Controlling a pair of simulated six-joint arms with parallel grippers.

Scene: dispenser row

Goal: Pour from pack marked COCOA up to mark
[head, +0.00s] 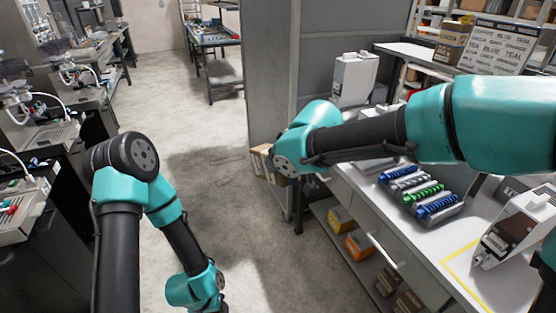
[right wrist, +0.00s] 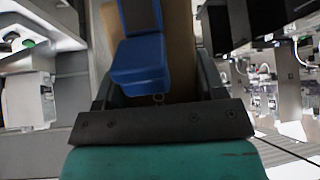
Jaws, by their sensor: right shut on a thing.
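My right arm reaches left across the head view, and its gripper is mostly hidden behind the wrist there. In the right wrist view my right gripper (right wrist: 160,92) is shut on a brown pack (right wrist: 181,50), partly covered by a blue block-like part. The pack also shows in the head view (head: 262,163), held in the air beyond the bench's left end, over the floor. No lettering on it is readable. A white dispenser (head: 513,228) with a dark brown front stands on the bench at the right. No fill mark can be made out. My left gripper is out of view.
A white unit (head: 354,76) stands at the back of the bench. Several blue and green coils (head: 424,190) lie in trays on it. Yellow (head: 340,219) and orange (head: 360,244) bins sit below. A grey cabinet (head: 320,70) stands behind. The middle floor is clear.

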